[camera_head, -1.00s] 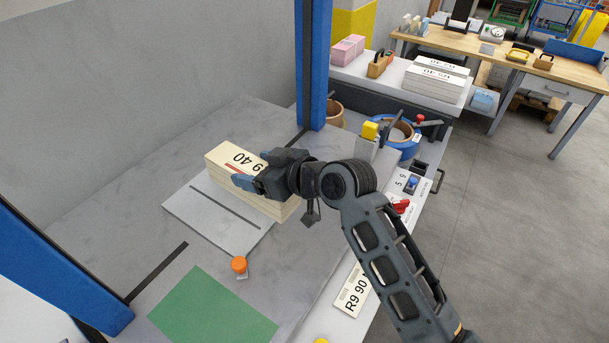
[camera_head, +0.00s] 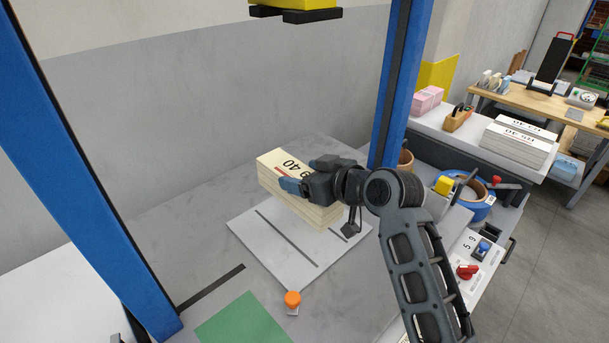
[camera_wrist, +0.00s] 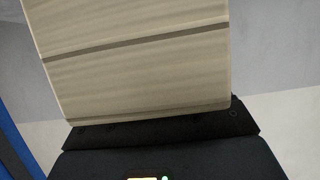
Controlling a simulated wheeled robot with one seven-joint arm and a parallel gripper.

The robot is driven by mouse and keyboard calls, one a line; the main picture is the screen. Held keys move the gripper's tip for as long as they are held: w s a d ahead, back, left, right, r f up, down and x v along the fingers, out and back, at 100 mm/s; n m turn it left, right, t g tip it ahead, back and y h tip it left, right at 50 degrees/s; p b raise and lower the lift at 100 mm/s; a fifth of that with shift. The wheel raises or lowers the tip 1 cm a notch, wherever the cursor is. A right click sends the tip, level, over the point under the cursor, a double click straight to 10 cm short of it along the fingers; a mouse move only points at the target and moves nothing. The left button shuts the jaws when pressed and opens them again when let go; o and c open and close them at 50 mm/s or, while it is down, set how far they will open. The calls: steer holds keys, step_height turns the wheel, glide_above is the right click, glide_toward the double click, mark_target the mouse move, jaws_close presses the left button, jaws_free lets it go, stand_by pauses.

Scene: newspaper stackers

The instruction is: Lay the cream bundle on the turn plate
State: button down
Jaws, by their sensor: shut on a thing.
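The cream bundle (camera_head: 300,203) is a thick stack of paper with "40" and a red line on its top sheet. My gripper (camera_head: 306,175) is shut on it from the right, with its blue-tipped fingers across the top side. The bundle appears held a little above the turn plate (camera_head: 268,262), a light grey square with dark slots, over its back part. The exact gap under it is hard to tell. In the wrist view the bundle's layered side (camera_wrist: 140,70) with dark bands fills the upper middle.
Blue posts (camera_head: 400,85) stand at left and right. An orange knob (camera_head: 292,299) and a green mat (camera_head: 240,325) lie in front of the plate. A yellow-and-black part hangs above.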

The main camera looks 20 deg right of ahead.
steer(key=shift+f+b, duration=2.8)
steer(key=shift+f, duration=0.9)
steer(key=shift+f+b, duration=0.45)
steer(key=shift+f, duration=0.1)
jaws_free()
steer(key=shift+f, duration=0.1)
